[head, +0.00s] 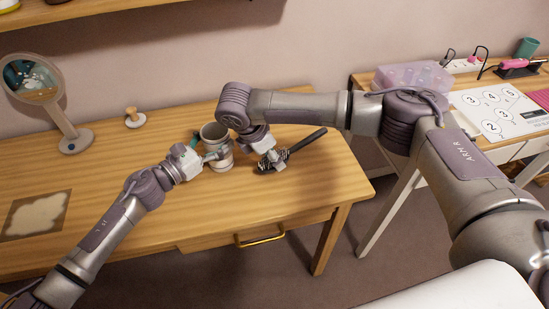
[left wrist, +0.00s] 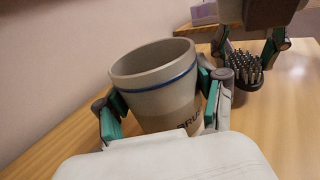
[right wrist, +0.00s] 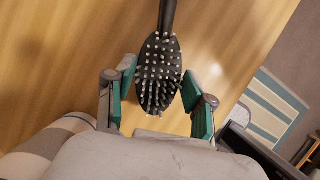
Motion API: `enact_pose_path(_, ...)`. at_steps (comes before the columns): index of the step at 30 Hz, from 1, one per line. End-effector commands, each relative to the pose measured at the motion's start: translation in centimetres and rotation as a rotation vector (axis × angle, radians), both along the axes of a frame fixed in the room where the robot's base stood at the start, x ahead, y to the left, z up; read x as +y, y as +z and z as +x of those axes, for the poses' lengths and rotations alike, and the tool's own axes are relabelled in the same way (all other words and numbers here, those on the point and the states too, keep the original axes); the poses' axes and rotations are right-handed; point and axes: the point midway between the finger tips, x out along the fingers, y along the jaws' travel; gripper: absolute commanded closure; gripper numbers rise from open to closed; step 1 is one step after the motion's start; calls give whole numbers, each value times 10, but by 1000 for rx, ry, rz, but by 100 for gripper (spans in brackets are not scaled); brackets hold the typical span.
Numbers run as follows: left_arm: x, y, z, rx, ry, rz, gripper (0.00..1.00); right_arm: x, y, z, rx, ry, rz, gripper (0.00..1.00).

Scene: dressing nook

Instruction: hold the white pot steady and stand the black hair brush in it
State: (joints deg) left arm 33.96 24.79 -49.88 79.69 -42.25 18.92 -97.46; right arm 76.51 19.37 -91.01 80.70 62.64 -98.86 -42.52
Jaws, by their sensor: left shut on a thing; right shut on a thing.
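The white pot (head: 216,134) stands upright on the wooden table, greyish in this light. A blue line under its rim and part of dark lettering show in the left wrist view (left wrist: 150,82). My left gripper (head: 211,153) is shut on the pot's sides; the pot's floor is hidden. The black hair brush (head: 309,140) is to the right of the pot, its handle pointing away to the right. My right gripper (head: 268,158) is shut on the brush's head, whose bristles face the camera in the right wrist view (right wrist: 158,75). I cannot tell whether the brush touches the table.
A round mirror (head: 62,110) on a stand and a small wooden knob-like item (head: 134,118) are at the table's back left. A patterned square (head: 35,215) lies at front left. A second table at right holds a translucent box (head: 410,76). The table's front middle is clear.

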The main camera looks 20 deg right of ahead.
Motion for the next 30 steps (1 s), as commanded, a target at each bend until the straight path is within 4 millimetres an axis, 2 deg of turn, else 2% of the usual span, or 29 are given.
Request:
enact_pose_path(1, 0, 0, 0, 0, 0, 0, 71, 0, 12, 1, -3, -1, 2, 88)
enact_pose_path(6, 0, 0, 0, 0, 0, 0, 71, 0, 46, 0, -1, 0, 1, 88)
enact_pose_path(10, 0, 0, 0, 0, 0, 0, 71, 2, 65, 0, 1, 0, 4, 88)
enact_pose_path(12, 0, 0, 0, 0, 0, 0, 71, 9, 73, 1, 8, -3, 20, 88)
enact_pose_path(14, 0, 0, 0, 0, 0, 0, 71, 22, 80, 1, 20, -9, 46, 88)
enact_pose_path(16, 0, 0, 0, 0, 0, 0, 71, 42, 89, 2, 39, -28, 100, 88)
enact_pose_path(20, 0, 0, 0, 0, 0, 0, 71, 93, 118, 4, 100, -119, 280, 88)
enact_pose_path(21, 0, 0, 0, 0, 0, 0, 71, 108, 130, 4, 120, -165, 359, 88)
enact_pose_path(24, 0, 0, 0, 0, 0, 0, 71, 136, 161, 6, 145, -299, 570, 88)
enact_pose_path(26, 0, 0, 0, 0, 0, 0, 71, 147, 179, 7, 144, -384, 703, 88)
enact_pose_path(30, 0, 0, 0, 0, 0, 0, 71, 164, 230, 11, 77, -587, 1049, 88)
